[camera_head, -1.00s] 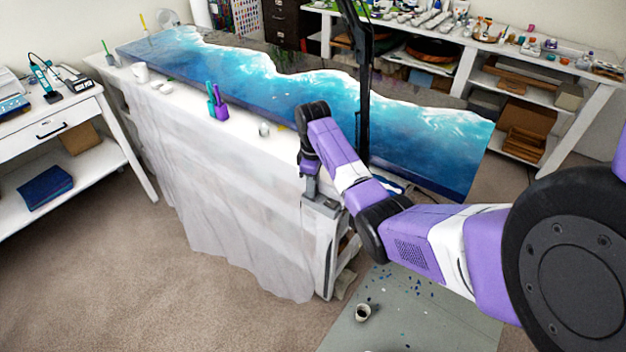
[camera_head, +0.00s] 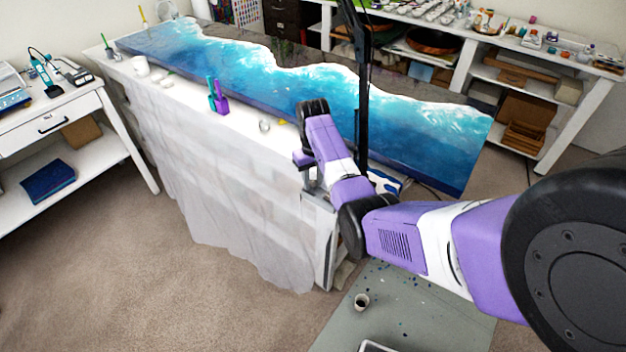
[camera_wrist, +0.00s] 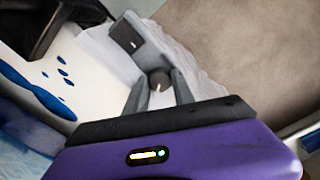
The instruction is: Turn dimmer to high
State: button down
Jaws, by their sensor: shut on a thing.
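The dimmer is a grey box (camera_wrist: 112,48) at the table's corner, upper middle in the wrist view. Its dark round knob (camera_wrist: 159,82) bears a short pale pointer line. My gripper (camera_wrist: 158,77) has one grey finger on each side of the knob and is shut on it. In the head view my gripper (camera_head: 311,183) is at the table's near right end, where my wrist hides most of the dimmer. I cannot read any setting marks around the knob.
A long table (camera_head: 240,130) draped in plastic sheet bears a blue-and-white resin slab (camera_head: 260,80). A dark upright post (camera_head: 363,100) stands close to my arm. A small cup (camera_head: 361,302) is on the grey floor mat (camera_head: 420,315). Open carpet lies to the left.

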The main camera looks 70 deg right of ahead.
jog(key=shift+r+m, duration=0.1)
jog(key=shift+m, duration=0.5)
jog(key=c, duration=1.1)
grip_release()
jog(key=shift+o, duration=0.2)
jog(key=shift+s, duration=0.1)
